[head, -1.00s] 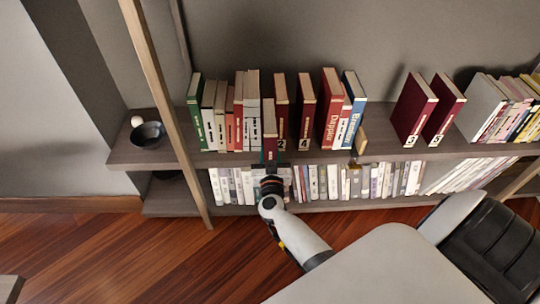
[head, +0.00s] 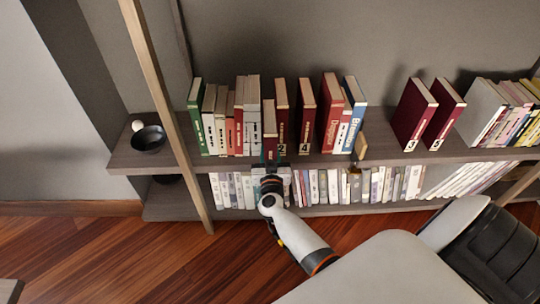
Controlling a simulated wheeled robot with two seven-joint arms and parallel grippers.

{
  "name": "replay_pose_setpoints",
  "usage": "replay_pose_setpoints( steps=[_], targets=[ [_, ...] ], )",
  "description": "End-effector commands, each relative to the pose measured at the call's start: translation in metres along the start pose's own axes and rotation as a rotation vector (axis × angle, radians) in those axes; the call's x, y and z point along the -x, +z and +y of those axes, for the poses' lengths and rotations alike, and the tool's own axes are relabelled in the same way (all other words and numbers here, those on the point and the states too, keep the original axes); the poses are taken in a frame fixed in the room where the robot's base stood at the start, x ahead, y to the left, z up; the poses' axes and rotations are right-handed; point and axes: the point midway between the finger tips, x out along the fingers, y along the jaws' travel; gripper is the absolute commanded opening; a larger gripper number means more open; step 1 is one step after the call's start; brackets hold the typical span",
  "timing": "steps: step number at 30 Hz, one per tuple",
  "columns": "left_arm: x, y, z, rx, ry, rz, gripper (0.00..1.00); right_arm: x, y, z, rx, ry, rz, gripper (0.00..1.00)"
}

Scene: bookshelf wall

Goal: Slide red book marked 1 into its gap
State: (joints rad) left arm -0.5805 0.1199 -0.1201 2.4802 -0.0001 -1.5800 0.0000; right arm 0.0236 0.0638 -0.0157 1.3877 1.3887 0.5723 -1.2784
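A dark red book (head: 269,120) stands upright in my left gripper (head: 271,166), which is shut on its lower spine end. Its number is hidden or too small to read. It sticks out in front of the row, between white books (head: 252,115) on its left and the red book marked 2 (head: 281,112) on its right. How far it is inside the gap there is hard to tell. The red book marked 4 (head: 305,115) stands farther right, with open space around it. My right gripper is not in view.
The upper shelf (head: 400,155) also holds a large red book (head: 330,113), a blue book (head: 352,115) and two leaning dark red books (head: 412,115). A dark bowl (head: 148,138) sits left of the wooden post (head: 160,100).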

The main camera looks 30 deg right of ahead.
Motion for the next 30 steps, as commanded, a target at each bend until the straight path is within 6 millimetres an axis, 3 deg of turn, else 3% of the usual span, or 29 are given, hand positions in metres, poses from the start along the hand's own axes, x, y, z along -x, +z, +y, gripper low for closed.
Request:
replay_pose_setpoints(
  steps=[20, 30],
  targets=[
    [0.001, 0.000, 0.000, 0.000, 0.000, 0.000, 0.36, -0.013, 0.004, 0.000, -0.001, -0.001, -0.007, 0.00],
    [0.003, 0.001, 0.000, 0.000, 0.000, 0.000, 0.36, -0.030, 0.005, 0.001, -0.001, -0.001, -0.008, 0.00]
  ],
)
